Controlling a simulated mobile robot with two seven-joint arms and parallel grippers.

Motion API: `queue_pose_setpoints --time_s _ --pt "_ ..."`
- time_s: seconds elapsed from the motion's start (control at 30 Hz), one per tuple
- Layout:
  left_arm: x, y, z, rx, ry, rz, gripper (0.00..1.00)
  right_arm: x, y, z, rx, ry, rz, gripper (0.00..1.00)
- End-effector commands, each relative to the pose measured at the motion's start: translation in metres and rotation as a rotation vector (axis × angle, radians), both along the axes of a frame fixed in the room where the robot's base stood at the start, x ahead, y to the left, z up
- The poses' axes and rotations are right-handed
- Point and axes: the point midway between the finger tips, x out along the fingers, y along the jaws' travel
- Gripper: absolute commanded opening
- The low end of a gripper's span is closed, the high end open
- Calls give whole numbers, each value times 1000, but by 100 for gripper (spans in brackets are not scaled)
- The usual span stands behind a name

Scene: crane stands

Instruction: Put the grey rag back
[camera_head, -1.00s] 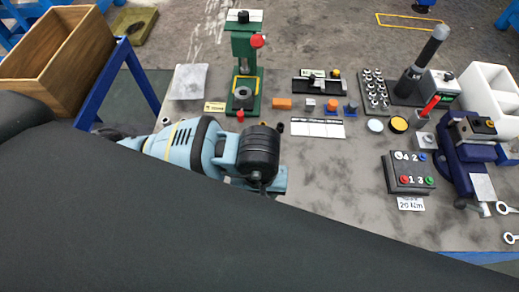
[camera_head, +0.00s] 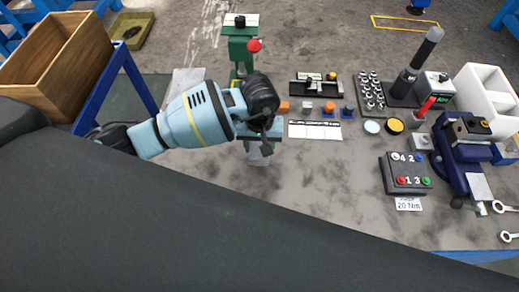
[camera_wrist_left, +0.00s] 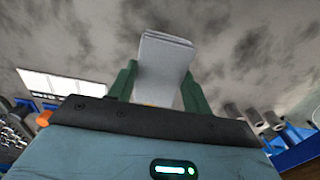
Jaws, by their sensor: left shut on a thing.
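The grey rag (camera_wrist_left: 163,65) is a folded light-grey cloth, gripped between the two green fingers of my left gripper (camera_wrist_left: 160,88) in the left wrist view. In the head view, my left gripper (camera_head: 262,138) is over the bench, in front of the green press, and the rag (camera_head: 260,155) shows as a small grey patch just below it. The rag appears held above the bench top; the exact height is unclear. A flat pale-grey square (camera_head: 184,80) lies on the bench left of the press, partly covered by my left arm. My right gripper is not in view.
The green press (camera_head: 243,45) stands behind my gripper. A white label strip (camera_head: 315,130), small blocks and a black button box (camera_head: 405,174) are to the right. A blue vise (camera_head: 468,155) is at far right. A wooden crate (camera_head: 55,60) is upper left. The front middle bench is clear.

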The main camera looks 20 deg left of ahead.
Motion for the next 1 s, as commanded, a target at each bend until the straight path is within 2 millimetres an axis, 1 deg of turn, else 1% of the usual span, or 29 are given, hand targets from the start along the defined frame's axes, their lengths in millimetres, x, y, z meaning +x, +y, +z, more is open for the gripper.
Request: queue_pose_setpoints --time_s 0.1,0.23,0.33,0.53,0.7,0.73,0.87,1.0 --pt "0 0 -17 -1 4 2 28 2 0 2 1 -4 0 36" --pt "1 -1 -31 -2 1 1 28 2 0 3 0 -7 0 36" --pt "1 0 -35 0 -1 0 28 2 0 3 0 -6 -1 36" --pt "1 0 -35 0 -1 0 28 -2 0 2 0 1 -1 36" --pt "1 0 -40 0 0 0 28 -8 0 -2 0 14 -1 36" --pt "1 0 -39 0 0 0 53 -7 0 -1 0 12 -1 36" --pt "1 0 -38 0 -1 0 70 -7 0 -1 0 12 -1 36" --pt "1 0 -38 0 -1 0 71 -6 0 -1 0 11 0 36"
